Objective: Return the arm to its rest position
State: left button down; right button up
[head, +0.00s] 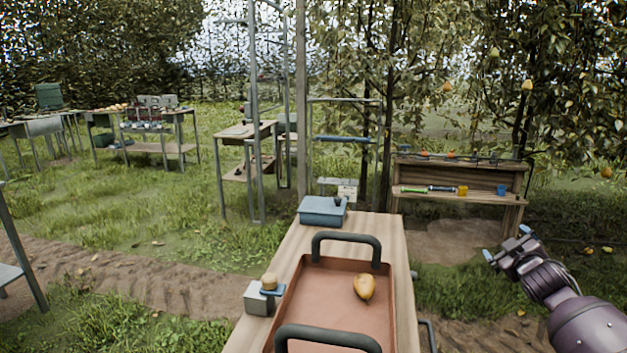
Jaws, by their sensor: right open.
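My right gripper (507,243) is at the right of the head view, on the end of my dark purple-grey arm. It is open and empty, with blue fingertips, out over the grass to the right of the wooden table (388,235). It is apart from the table and everything on it. A yellow-orange pear (365,288) lies in the reddish-brown tray (322,290) on the table. The tray has dark arched handles at its near and far ends. My left gripper is not in view.
A blue-grey box (322,211) sits at the table's far end, and a small grey block (258,299) at its left edge. A wooden bench (455,185) stands beyond, on the right. Leafy trees with hanging pears (527,86) rise behind.

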jog(key=s+a+f+g+y, duration=0.1)
jog(key=s+a+f, duration=0.2)
jog(key=s+f, duration=0.35)
jog(key=s+a+f+m+g, duration=0.1)
jog(key=s+a+f, duration=0.35)
jog(key=f, duration=0.35)
jog(key=s+a+f+g+y, duration=0.1)
jog(key=s+a+f, duration=0.2)
jog(key=s+f, duration=0.4)
jog(key=s+a+f+m+g, duration=0.1)
jog(key=s+a+f, duration=0.1)
jog(key=s, duration=0.7)
jog(key=s+a+f+m+g, duration=0.1)
jog(key=s+a, duration=0.3)
jog(key=s, duration=0.5)
jog(key=s+a+f+m, duration=0.2)
jog(key=s+a+f, duration=0.1)
jog(key=s, duration=0.6)
jog(key=shift+s+a+m+g, duration=0.3)
jog(key=shift+g, duration=0.1)
jog(key=shift+f, duration=0.1)
jog(key=shift+c, duration=0.2)
